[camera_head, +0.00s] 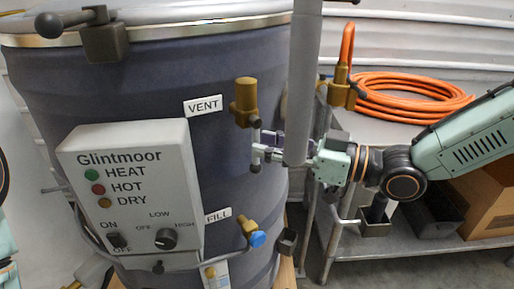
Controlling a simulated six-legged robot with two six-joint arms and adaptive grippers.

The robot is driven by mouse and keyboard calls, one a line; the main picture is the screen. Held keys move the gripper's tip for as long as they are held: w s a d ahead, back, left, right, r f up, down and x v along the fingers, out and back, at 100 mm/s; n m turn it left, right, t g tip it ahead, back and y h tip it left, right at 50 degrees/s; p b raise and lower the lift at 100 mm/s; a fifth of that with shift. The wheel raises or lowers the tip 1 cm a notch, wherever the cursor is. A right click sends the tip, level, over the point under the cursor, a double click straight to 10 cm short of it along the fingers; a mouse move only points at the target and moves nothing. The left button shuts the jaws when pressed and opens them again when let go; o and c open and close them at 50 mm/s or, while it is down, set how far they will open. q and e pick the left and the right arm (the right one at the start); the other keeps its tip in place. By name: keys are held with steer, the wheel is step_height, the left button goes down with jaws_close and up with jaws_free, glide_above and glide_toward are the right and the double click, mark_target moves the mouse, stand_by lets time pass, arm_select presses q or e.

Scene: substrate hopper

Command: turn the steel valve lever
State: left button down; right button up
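The brass vent valve (245,98) sticks out from the dark drum to the right of the VENT label. A small steel part (256,137), apparently its lever, hangs below the brass body. My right gripper (268,152) comes in from the right, with its fingertips beside or around this steel part. A thick grey upright post (301,75) stands in front and hides part of the gripper. I cannot tell if the fingers touch the lever or how far they are closed. Of my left arm only bits show at the left edge; its gripper is out of view.
The drum (240,190) carries a control box (135,180) and a fill valve with a blue handle (257,239) below the gripper. At right, a steel shelf (400,132) holds an orange hose coil (410,92); a cardboard box (480,205) sits lower.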

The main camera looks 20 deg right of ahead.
mark_target(255, 163)
steer(key=shift+b+x, duration=0.65)
steer(key=shift+x, duration=0.85)
steer(key=shift+a, duration=0.1)
jaws_close()
